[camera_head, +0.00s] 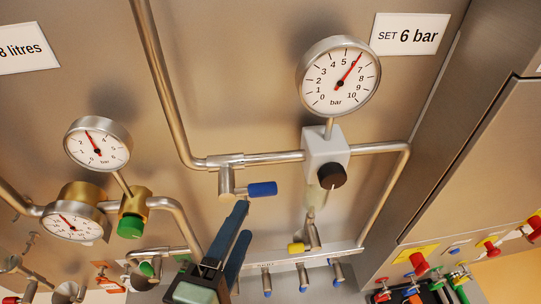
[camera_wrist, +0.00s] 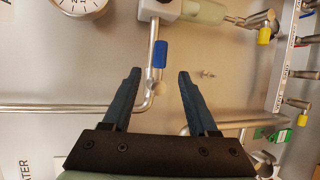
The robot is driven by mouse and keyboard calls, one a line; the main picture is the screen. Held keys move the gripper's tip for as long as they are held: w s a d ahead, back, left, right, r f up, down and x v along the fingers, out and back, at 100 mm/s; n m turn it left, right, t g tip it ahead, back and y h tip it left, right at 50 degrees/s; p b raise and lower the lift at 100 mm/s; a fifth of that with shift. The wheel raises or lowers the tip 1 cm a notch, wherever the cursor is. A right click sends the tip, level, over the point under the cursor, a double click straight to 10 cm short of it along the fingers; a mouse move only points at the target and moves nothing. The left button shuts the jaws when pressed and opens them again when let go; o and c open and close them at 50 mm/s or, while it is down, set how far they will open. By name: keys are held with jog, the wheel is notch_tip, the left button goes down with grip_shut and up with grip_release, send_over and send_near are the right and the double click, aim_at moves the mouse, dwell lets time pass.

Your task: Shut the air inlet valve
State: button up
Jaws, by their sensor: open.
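A blue lever handle (camera_head: 262,189) sits on a small metal valve (camera_head: 226,183) under a tee in the steel pipe. No label in view names it as the air inlet valve. The handle points right, roughly along the horizontal pipe. My gripper (camera_head: 245,218) is open and empty, just below and left of the handle in the head view. In the wrist view the handle (camera_wrist: 160,54) appears between and slightly beyond the fingertips (camera_wrist: 160,72). I see no contact with it.
Right of the valve are a white regulator (camera_head: 325,152) with a black knob (camera_head: 332,176) and a gauge (camera_head: 338,77) reading near 6 bar. A yellow-handled valve (camera_head: 296,249) hangs below. A brass fitting with a green knob (camera_head: 130,226) is at left. Blue-tipped valves (camera_head: 303,277) line the bottom.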

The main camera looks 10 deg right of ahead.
aim_at(257, 195)
jog(key=b+x, duration=0.3)
jog(key=x, duration=0.7)
jog(key=shift+w+d, duration=0.2)
jog(key=shift+w, duration=0.15)
jog(key=shift+w+d+f, duration=0.2)
jog(key=shift+w+d, duration=0.05)
jog(key=shift+w, duration=0.3)
grip_shut()
dwell(0.7)
